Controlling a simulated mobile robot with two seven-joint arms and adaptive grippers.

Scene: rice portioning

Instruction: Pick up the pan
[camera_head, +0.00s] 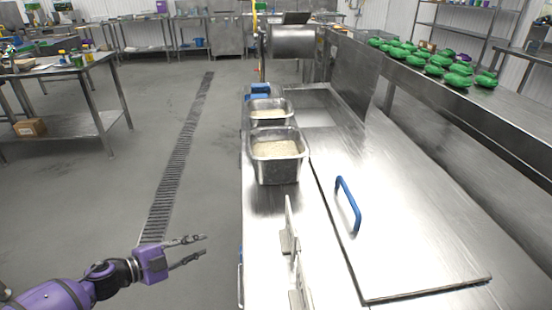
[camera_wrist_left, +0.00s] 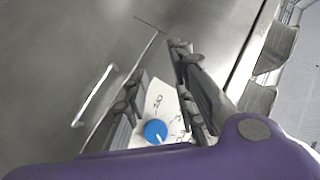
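A deep metal pan (camera_head: 279,171) with pale rice stands on the steel counter. A second metal pan (camera_head: 268,119) with similar pale contents stands just behind it. My left gripper (camera_head: 206,244) is open and empty, left of the counter's edge and well short of both pans. In the left wrist view my left gripper (camera_wrist_left: 160,60) shows its two dark fingers apart with nothing between them. The pans cannot be made out clearly in that view. My right gripper is not in view.
A steel lid with a blue handle (camera_head: 349,204) covers the counter's right part. Metal brackets (camera_head: 290,242) stand near its left edge. A blue dial knob (camera_wrist_left: 156,131) shows behind the fingers. Green bundles (camera_head: 457,80) lie on the right shelf.

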